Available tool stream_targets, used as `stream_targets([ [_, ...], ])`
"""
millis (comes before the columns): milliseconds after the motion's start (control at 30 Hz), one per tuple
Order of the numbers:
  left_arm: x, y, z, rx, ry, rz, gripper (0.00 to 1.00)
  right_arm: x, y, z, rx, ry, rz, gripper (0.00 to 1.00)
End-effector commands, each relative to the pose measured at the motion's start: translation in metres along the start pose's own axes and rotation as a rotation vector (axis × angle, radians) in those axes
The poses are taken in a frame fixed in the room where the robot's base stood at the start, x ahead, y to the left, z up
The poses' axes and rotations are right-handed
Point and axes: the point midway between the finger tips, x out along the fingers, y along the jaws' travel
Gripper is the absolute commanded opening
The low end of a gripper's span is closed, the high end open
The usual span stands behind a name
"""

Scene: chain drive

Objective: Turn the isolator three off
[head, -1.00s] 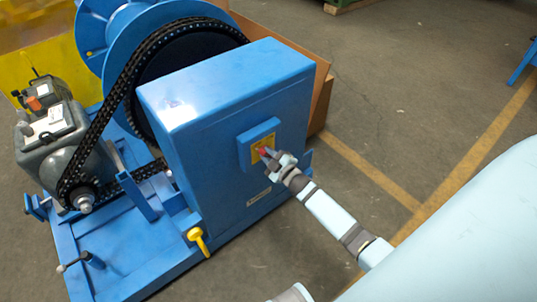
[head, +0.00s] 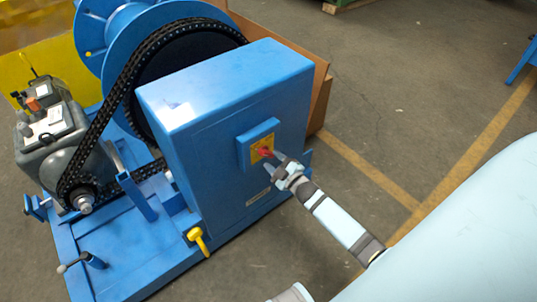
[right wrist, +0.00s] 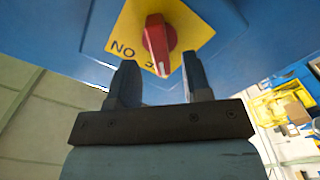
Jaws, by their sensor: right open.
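The isolator is a red rotary knob (head: 265,152) on a yellow plate (head: 259,146), on a small blue box on the front of the blue cabinet (head: 235,120). In the right wrist view the red knob (right wrist: 158,45) points down and slightly right, with a white line at its tip. The yellow plate (right wrist: 125,30) shows "NO" and part of a number. My right gripper (head: 275,164) is open just in front of the knob. In the right wrist view its two fingers (right wrist: 159,75) stand apart, with the knob beyond and between them, apparently not touched. My left gripper is not visible.
A chain (head: 115,95) runs from a large wheel to a motor unit (head: 55,140) left of the cabinet. A yellow-handled lever (head: 199,239) sits at the cabinet's lower left, on the blue base (head: 130,260).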

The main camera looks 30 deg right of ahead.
Motion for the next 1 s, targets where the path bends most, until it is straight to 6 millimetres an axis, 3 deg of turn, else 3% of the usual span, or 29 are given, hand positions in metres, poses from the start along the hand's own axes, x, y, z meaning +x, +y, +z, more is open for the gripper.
stream_targets([
  [200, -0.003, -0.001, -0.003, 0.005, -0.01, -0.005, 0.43, -0.054, 0.001, -0.001, 0.0, -0.001, -0.002, 0.45],
  [400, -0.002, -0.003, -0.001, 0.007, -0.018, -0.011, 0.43, -0.088, 0.0, -0.001, 0.0, 0.0, -0.002, 0.45],
  [600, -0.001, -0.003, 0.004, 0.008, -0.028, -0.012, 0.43, -0.102, 0.0, -0.001, 0.0, 0.0, 0.0, 0.45],
  [1000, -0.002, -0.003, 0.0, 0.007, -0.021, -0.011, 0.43, -0.102, 0.0, 0.0, 0.0, 0.001, 0.0, 0.45],
])
